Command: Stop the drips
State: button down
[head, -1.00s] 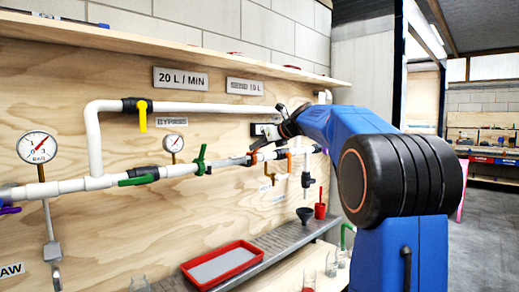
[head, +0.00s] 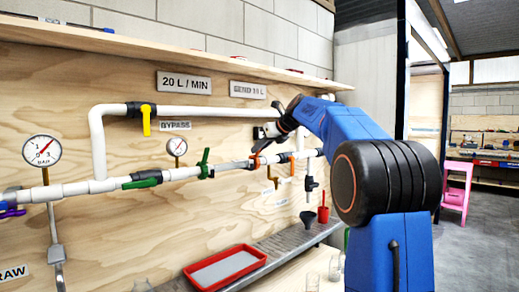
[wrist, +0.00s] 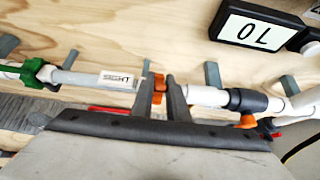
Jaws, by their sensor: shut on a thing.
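The white pipe run (head: 75,189) crosses the plywood wall, with a green-handled valve (head: 204,165) and a clear section marked "SIGHT" (wrist: 112,80) in the wrist view. An orange ring-like fitting (wrist: 159,88) sits at the right end of that section; it also shows in the head view (head: 254,160). My gripper (wrist: 162,92) is shut on this orange fitting, one dark finger on each side. Another orange part (wrist: 246,121) is farther right, past a dark coupling. No drip or water is discernible. My arm hides part of the pipe's right end in the head view.
A bypass pipe with a yellow-handled valve (head: 146,118) runs above. A red tray (head: 226,268) lies on the grey shelf (head: 285,243) below. A pressure gauge (head: 42,150) is at left. A display box (wrist: 258,28) is above the gripper. The floor at right is open around a pink stool (head: 456,190).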

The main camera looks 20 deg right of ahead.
jog(key=c, duration=1.7)
grip_release()
jog(key=shift+w, duration=0.1)
jog(key=v, duration=1.7)
jog(key=shift+s+d, duration=0.1)
jog(key=shift+s, duration=0.1)
jog(key=s+a+f+n+g+h, duration=0.1)
jog(key=s+a+f+n+g, duration=0.1)
jog(key=s+a+f+n, duration=0.8)
jog(key=s+a+f+n+g, duration=0.1)
jog(key=s+a+f+n, duration=0.5)
jog(key=f, duration=0.5)
jog(key=s+a+f+n+g, duration=0.1)
jog(key=s+f+n, duration=0.4)
jog(key=s+f, duration=0.2)
jog(key=s+a+f+n+g+h, duration=0.1)
jog(key=s+f+n, duration=0.5)
jog(key=f, duration=0.5)
jog(key=s+a+f+n+h, duration=0.1)
jog(key=s+a+f+n, duration=0.1)
jog(key=s+f+n, duration=0.3)
jog(key=shift+s+a+f+g, duration=0.1)
jog(key=shift+s+f+g, duration=0.05)
jog(key=shift+s+f, duration=0.65)
jog(key=shift+s+d+f+g, duration=0.1)
jog(key=shift+s+f, duration=0.45)
jog(key=shift+s, duration=0.4)
jog(key=shift+s+a+f+g, duration=0.1)
jog(key=shift+s+f+g, duration=0.05)
jog(key=shift+s+f, duration=0.65)
